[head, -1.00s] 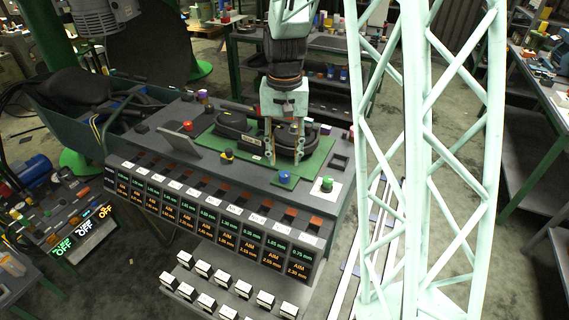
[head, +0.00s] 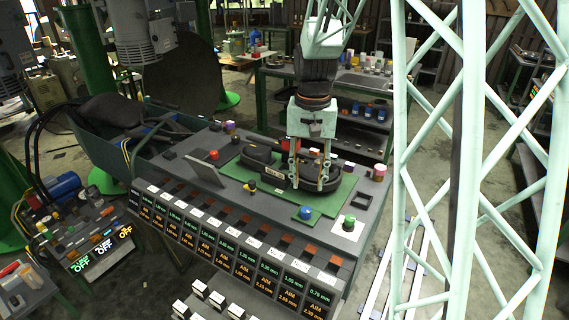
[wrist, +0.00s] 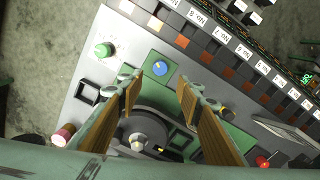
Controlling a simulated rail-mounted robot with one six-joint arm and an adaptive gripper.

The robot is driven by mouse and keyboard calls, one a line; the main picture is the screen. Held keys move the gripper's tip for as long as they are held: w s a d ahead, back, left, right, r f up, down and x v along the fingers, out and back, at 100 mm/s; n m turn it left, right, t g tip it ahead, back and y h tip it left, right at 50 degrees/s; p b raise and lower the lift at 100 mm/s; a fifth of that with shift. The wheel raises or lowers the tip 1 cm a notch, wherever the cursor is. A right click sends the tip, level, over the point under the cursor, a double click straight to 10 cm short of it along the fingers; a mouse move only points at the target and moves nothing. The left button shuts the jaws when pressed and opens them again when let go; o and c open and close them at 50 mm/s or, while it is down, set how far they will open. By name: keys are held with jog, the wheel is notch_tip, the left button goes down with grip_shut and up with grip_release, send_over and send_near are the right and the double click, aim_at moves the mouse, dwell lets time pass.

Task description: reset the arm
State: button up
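My gripper (head: 309,183) hangs pointing down over the console (head: 222,208), above the green plate (head: 338,197) and the dark rounded device (head: 262,160) on it. In the wrist view my gripper (wrist: 157,90) shows two brown-padded fingers spread well apart. Nothing is held between them. A blue knob (wrist: 161,68) shows beyond the fingertips, and part of the dark device (wrist: 142,130) shows between and below the fingers. I cannot tell from these views whether the fingertips touch the device.
A green button (head: 349,221) and a red-topped cylinder (head: 379,172) stand on the console's right part. A tilted dark panel (head: 206,167) stands left. Lit displays (head: 205,245) line the front. A lattice tower (head: 466,150) blocks the view at right. A shelf table (head: 345,95) stands behind.

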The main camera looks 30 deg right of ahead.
jog(key=s+a+r+n+t, duration=0.1)
jog(key=s+a+r+n, duration=0.1)
jog(key=s+a+r, duration=0.4)
jog(key=s+a+r+n+t, duration=0.1)
jog(key=s+a+r, duration=0.4)
jog(key=r, duration=0.4)
jog(key=s+a+r+n+t, duration=0.1)
jog(key=s+a+r+n, duration=0.1)
jog(key=s, duration=0.8)
jog(key=s+a+r+n+t, duration=0.1)
jog(key=s+a+r, duration=0.2)
jog(key=s, duration=0.7)
jog(key=shift+s+a+r+n, duration=0.15)
jog(key=shift+a+r+n, duration=0.1)
jog(key=shift+a+n, duration=0.25)
